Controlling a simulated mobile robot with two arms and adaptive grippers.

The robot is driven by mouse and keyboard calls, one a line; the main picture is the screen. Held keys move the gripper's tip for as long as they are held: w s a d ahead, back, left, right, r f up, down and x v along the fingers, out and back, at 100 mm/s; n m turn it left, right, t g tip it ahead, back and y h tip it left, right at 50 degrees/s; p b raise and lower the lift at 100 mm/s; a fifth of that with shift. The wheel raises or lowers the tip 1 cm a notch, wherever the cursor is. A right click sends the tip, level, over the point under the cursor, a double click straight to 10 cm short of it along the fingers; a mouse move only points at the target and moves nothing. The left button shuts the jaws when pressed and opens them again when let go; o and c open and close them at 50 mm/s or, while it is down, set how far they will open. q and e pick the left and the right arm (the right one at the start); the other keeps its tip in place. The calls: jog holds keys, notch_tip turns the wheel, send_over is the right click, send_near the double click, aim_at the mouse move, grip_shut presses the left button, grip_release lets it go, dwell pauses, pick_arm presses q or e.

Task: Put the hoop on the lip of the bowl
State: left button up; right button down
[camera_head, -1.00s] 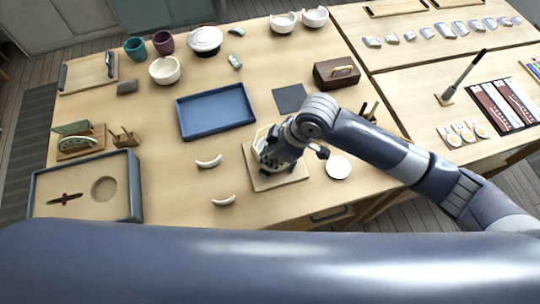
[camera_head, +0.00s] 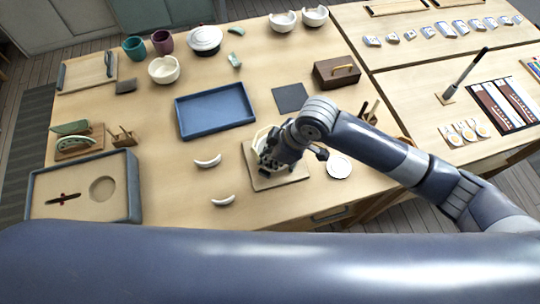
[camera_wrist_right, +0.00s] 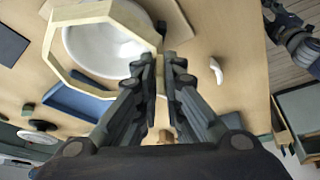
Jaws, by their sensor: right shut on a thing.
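The hoop (camera_wrist_right: 52,45) is a pale, many-sided wooden frame. My right gripper (camera_wrist_right: 163,58) is shut on its near side in the right wrist view. The hoop frames the white bowl (camera_wrist_right: 105,48) and looks a little off centre to it. I cannot tell whether it touches the lip or hangs just above. In the head view, my right gripper (camera_head: 268,160) covers most of the bowl and hoop (camera_head: 259,138). The bowl is over a square wooden board (camera_head: 285,180). My left gripper is not in view; a left arm link crosses the front.
Two white curved shards (camera_head: 208,161) (camera_head: 223,200) lie left of the board, and a white disc (camera_head: 338,166) lies right. A blue tray (camera_head: 214,110) is behind, near a dark square (camera_head: 290,97) and a brown box (camera_head: 336,72). Bare table lies around the shards.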

jog(key=shift+f+p, duration=0.1)
jog(key=shift+p, duration=0.25)
dwell(0.3)
jog(key=shift+f, duration=0.35)
dwell(0.8)
jog(key=shift+p, duration=0.55)
jog(key=shift+f, duration=0.45)
dwell(0.6)
jog(key=shift+p, duration=0.45)
jog(key=shift+f, duration=0.2)
dwell(0.8)
jog(key=shift+r, duration=0.1)
jog(key=shift+r+p, duration=1.55)
jog(key=shift+p, duration=0.45)
